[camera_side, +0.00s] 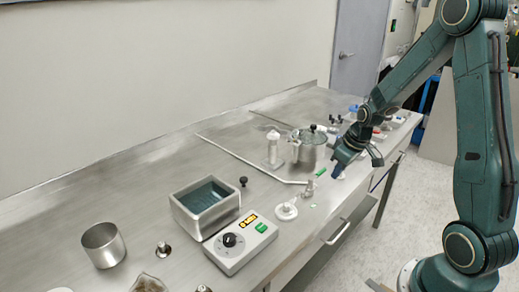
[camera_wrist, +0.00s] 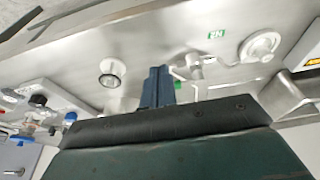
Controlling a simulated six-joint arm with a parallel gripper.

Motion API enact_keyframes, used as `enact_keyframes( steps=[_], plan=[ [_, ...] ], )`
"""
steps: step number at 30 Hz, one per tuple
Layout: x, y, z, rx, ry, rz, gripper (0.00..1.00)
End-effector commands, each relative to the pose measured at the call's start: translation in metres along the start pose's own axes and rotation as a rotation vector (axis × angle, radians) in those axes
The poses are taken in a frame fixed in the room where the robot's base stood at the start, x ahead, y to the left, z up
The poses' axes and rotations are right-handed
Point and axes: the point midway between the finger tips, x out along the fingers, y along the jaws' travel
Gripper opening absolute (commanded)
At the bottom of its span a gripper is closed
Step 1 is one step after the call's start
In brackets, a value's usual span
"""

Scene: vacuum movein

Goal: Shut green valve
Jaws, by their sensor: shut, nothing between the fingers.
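The green valve handle (camera_side: 320,172) sits on a small metal valve body (camera_side: 309,188) at the end of a thin pipe on the bench. In the wrist view the green handle (camera_wrist: 178,86) is partly hidden behind my gripper (camera_wrist: 158,72), with the metal valve (camera_wrist: 196,66) to its right. My gripper (camera_side: 337,172) points down just right of the handle in the side view. Its dark blue fingers are together and empty. Whether they touch the handle I cannot tell.
A white round fitting (camera_side: 286,211) stands left of the valve. A lidded metal pot (camera_side: 310,148) stands behind. A water bath (camera_side: 205,205) and a control box (camera_side: 240,243) are nearer the camera. A green N2 label (camera_wrist: 215,34) lies on the bench.

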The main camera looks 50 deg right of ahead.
Motion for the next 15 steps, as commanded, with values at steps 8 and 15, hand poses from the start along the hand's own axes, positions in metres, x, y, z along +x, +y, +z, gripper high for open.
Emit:
enact_keyframes(
  steps=[8, 15],
  plan=[
    [0.011, -0.001, -0.021, -0.002, -0.001, -0.002, 0.0],
    [0.013, -0.001, -0.024, -0.001, -0.001, -0.001, 0.0]
  ],
)
